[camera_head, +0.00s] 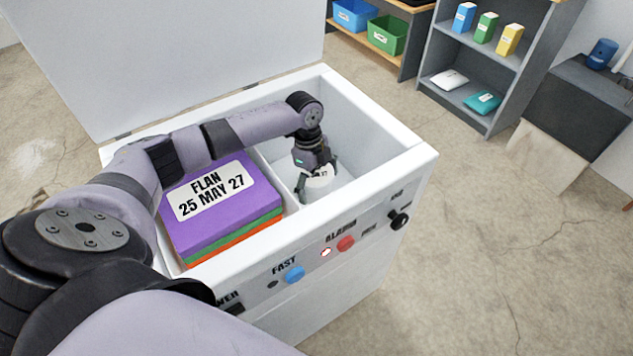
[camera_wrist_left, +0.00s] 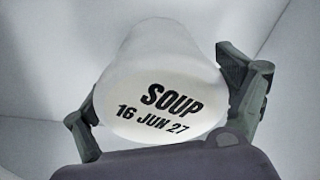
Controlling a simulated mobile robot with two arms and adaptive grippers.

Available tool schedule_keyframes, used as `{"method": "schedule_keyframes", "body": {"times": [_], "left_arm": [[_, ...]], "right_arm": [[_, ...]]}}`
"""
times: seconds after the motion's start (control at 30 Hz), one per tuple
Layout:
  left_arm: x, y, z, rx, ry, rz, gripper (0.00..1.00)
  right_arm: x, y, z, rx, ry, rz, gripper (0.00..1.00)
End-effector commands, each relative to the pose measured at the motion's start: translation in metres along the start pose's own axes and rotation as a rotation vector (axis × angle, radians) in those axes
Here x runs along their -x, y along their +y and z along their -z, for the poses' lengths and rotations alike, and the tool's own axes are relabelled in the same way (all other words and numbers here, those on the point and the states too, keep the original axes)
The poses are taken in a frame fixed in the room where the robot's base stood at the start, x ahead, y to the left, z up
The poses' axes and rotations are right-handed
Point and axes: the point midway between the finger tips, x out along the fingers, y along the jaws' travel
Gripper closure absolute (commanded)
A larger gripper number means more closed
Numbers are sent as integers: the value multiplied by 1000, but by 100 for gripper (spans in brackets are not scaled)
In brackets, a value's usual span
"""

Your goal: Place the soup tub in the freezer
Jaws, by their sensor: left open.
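The white soup tub (camera_wrist_left: 158,75) fills the middle of the left wrist view, its face printed "SOUP 16 JUN 27". In the head view the tub (camera_head: 318,181) is down inside the right compartment of the open chest freezer (camera_head: 425,160), partly hidden by my left gripper (camera_head: 316,178). The left gripper is open, with its fingers on either side of the tub, and they show in the left wrist view (camera_wrist_left: 165,105). I cannot tell whether the tub rests on the compartment floor. My right gripper is not in view.
A stack of boxes with a purple "FLAN 25 MAY 27" box (camera_head: 228,215) on top fills the freezer's left compartment, beneath my left arm. The raised lid (camera_head: 180,60) stands behind. Grey shelves (camera_head: 490,65) and a dark cabinet (camera_head: 570,105) stand at the back right.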

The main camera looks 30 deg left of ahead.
Motion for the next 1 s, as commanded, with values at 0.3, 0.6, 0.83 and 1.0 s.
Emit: {"method": "schedule_keyframes", "body": {"times": [0.3,0.6,0.83,1.0], "left_arm": [[0,0,0,0,0,0,3],[34,-1,0,-1,-1,3,3],[85,-1,0,0,0,4,3],[110,0,1,0,1,1,3]], "right_arm": [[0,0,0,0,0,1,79],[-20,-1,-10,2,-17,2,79],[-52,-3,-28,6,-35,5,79],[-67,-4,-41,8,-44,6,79]]}}
